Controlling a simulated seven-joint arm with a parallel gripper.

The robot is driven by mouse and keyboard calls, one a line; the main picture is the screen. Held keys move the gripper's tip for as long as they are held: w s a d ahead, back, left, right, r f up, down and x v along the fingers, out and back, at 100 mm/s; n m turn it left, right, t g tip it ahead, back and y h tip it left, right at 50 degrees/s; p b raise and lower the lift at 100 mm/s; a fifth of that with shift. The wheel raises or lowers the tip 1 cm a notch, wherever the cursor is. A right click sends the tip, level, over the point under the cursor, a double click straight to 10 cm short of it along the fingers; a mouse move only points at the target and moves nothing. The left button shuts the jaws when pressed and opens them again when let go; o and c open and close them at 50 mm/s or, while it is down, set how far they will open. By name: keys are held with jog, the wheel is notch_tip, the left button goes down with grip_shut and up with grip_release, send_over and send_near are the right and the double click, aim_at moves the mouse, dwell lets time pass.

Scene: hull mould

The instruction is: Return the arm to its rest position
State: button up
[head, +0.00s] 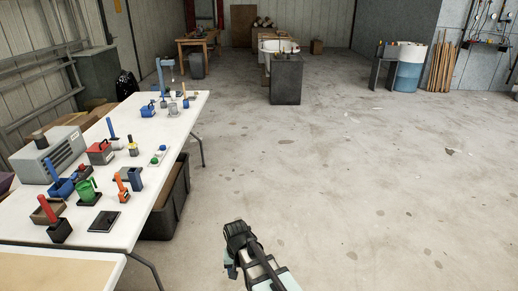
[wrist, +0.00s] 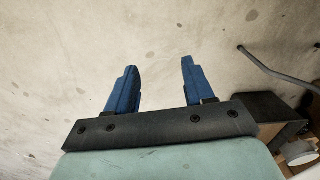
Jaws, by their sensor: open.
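My gripper (wrist: 160,82) shows in the wrist view with its two blue fingers apart and nothing between them. Bare concrete floor lies behind the fingers. In the head view my arm's end (head: 240,240) is at the bottom centre, over open floor and to the right of the white table (head: 165,185). My gripper is apart from the table and touches nothing that I can see.
A dark grey cabinet (head: 286,80) stands farther back. The floor (head: 380,190) right of the table is clear.

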jog(key=s+d+f+m, duration=0.1)
jog(key=d+f, duration=0.2)
jog(key=d, duration=0.9)
jog(key=s+d+f, duration=0.1)
jog(key=d+f, duration=0.2)
jog(key=d, duration=0.9)
jog(key=s+f+g, duration=0.3)
jog(key=s+f, duration=0.7)
jog(key=s, duration=0.5)
jog(key=s+f+g, duration=0.3)
jog(key=s+f, duration=0.7)
jog(key=s, duration=0.5)
jog(key=shift+f+g, duration=0.35)
jog(key=shift+g, duration=0.05)
